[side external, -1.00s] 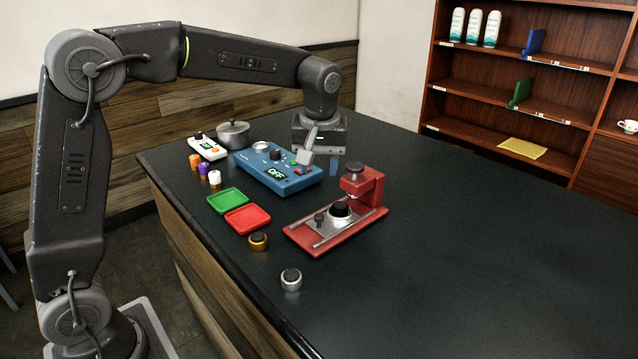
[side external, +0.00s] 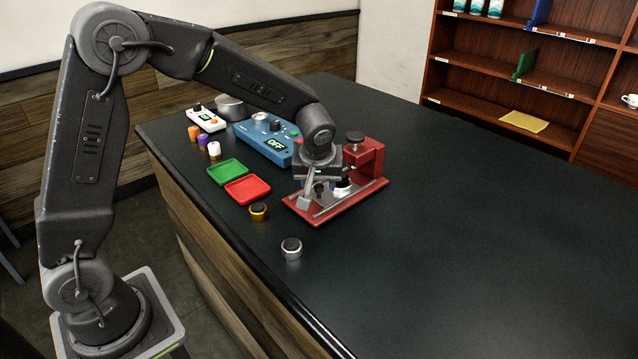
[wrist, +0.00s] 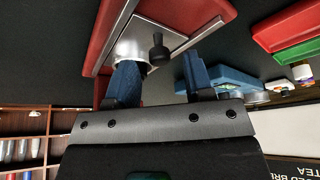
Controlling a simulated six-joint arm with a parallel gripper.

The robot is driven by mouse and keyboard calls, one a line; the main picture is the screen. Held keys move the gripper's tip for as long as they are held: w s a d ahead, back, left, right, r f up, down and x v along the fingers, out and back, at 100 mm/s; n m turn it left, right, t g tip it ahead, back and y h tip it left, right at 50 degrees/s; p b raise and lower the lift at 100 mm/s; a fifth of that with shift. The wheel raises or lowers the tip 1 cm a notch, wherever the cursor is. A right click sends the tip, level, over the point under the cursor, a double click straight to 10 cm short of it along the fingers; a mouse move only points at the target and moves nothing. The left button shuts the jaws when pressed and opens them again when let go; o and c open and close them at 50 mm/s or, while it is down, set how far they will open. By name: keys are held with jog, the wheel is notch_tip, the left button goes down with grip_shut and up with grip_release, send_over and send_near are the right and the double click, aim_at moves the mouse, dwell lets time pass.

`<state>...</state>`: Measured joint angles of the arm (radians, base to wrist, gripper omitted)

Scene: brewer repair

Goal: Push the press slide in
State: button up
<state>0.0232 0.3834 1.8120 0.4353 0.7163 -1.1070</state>
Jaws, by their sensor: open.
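The red press (side external: 367,160) stands on the table, its base reaching toward the front left. Its silver slide (wrist: 178,40) lies on the base and shows in the wrist view with a small black knob (wrist: 158,50) standing up from it. A silver round holder (wrist: 135,45) sits beside the knob, partly hidden by a blue finger. My gripper (wrist: 160,78) is open and empty, its two blue fingers spread with the knob in line with the gap between them. In the side view my gripper (side external: 322,188) is over the slide and hides much of it. Contact cannot be told.
A red tray (side external: 248,188) and a green tray (side external: 227,172) lie left of the press. A blue control box (side external: 263,141) stands behind them. A gold-ringed knob (side external: 258,211) and a silver knob (side external: 291,248) stand in front. The table's right side is clear.

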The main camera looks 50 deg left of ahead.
jog(key=shift+w+a+f, duration=0.2)
jog(key=shift+w+f, duration=0.05)
jog(key=shift+f, duration=0.4)
jog(key=shift+c, duration=0.4)
grip_shut()
